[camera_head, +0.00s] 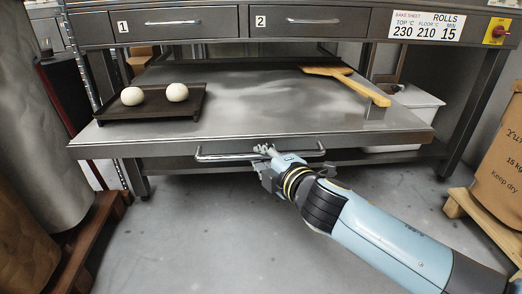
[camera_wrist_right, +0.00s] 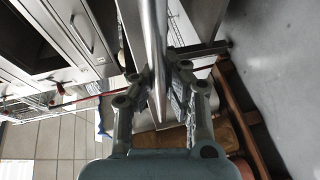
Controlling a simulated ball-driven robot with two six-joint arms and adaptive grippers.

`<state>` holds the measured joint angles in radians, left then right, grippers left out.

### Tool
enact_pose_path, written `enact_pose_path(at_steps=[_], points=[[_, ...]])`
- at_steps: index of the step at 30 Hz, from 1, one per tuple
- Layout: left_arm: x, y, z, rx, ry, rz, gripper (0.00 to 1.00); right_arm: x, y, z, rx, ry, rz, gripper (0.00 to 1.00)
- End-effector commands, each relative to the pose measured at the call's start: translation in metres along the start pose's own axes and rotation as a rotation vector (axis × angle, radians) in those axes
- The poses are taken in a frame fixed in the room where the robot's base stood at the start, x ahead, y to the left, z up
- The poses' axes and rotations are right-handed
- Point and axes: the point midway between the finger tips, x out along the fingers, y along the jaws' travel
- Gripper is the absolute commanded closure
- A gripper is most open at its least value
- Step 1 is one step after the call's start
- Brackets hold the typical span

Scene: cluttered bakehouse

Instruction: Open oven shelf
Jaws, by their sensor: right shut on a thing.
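The oven shelf (camera_head: 240,118) is a wide steel plate, drawn out toward me below two numbered drawers. Its bar handle (camera_head: 225,157) runs along the front edge. My right gripper (camera_head: 266,152) is shut on this handle, a little right of its middle, in the head view. In the right wrist view the handle (camera_wrist_right: 154,45) passes between the fingers of the gripper (camera_wrist_right: 160,88). A dark tray (camera_head: 172,105) with two pale dough balls (camera_head: 132,96) sits on the shelf's left part. A wooden peel (camera_head: 352,83) lies on the right part. My left gripper is not in view.
Drawers 1 (camera_head: 180,22) and 2 (camera_head: 308,21) are closed above the shelf. A cardboard box (camera_head: 503,150) stands on a pallet at right. The floor in front is clear.

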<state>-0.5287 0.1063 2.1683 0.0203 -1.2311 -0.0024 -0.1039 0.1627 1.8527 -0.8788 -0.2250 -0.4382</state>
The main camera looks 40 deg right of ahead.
Motion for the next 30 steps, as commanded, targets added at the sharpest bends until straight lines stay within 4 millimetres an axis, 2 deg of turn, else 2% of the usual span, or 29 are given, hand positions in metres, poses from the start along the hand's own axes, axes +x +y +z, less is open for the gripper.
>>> enact_pose_path(at_steps=[6, 18, 19, 25, 30], points=[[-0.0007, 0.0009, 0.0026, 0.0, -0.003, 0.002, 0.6, -0.0091, -0.001, -0.0041, 0.004, 0.001, 0.002, 1.0], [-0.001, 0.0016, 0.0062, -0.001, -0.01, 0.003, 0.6, -0.0101, -0.0008, -0.0046, 0.003, 0.001, 0.002, 1.0], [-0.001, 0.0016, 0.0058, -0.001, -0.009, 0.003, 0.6, -0.0101, -0.0007, -0.0046, 0.003, 0.001, 0.002, 0.9], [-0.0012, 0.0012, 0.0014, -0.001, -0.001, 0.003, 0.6, -0.0101, -0.0012, -0.0045, 0.001, 0.001, 0.002, 0.64], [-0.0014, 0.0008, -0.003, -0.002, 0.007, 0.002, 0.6, -0.0102, -0.0016, -0.0044, 0.001, 0.001, 0.001, 0.64]])
